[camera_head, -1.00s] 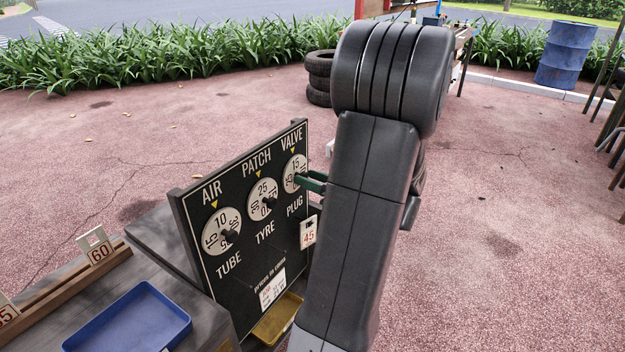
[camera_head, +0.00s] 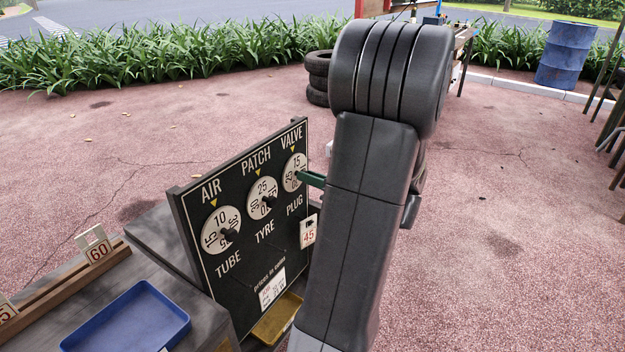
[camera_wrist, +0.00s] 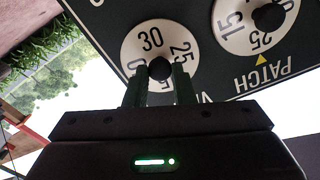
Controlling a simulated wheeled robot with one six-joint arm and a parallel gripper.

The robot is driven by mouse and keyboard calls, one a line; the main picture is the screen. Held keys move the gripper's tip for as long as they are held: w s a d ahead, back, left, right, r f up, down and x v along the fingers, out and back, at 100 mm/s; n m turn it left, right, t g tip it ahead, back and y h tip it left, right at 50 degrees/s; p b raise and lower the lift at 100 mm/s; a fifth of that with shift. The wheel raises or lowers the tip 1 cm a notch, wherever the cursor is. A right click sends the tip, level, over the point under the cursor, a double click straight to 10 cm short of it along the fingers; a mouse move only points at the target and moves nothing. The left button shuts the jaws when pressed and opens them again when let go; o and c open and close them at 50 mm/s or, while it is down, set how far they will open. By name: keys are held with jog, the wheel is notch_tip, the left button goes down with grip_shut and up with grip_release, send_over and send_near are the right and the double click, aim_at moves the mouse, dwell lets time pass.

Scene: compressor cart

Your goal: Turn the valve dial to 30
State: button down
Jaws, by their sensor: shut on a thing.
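The valve dial (camera_head: 294,168) is a white disc at the right end of the black board, below the VALVE label. In the head view its 15 is at the top, near the yellow pointer mark. In the wrist view the dial (camera_wrist: 150,42) appears upside down, with 30 at the top and 25 to the right. My gripper (camera_wrist: 160,74) has its green fingers on either side of the dial's black knob (camera_wrist: 160,67), shut on it.
The patch dial (camera_head: 262,195) reads 25 at its pointer and the air dial (camera_head: 221,229) reads 10. A blue tray (camera_head: 130,325) and a yellow tray (camera_head: 272,328) lie nearby. Tyres (camera_head: 318,80) stand behind.

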jog(key=shift+s+f+m+p, duration=0.15)
jog(key=shift+m+p, duration=4.5)
jog(key=shift+m, duration=3.9)
jog(key=shift+w+f+m+p, duration=0.1)
jog(key=shift+m+p, duration=4.55)
jog(key=shift+m, duration=3.9)
jog(key=c, duration=1.2)
grip_release()
jog(key=shift+s, duration=0.1)
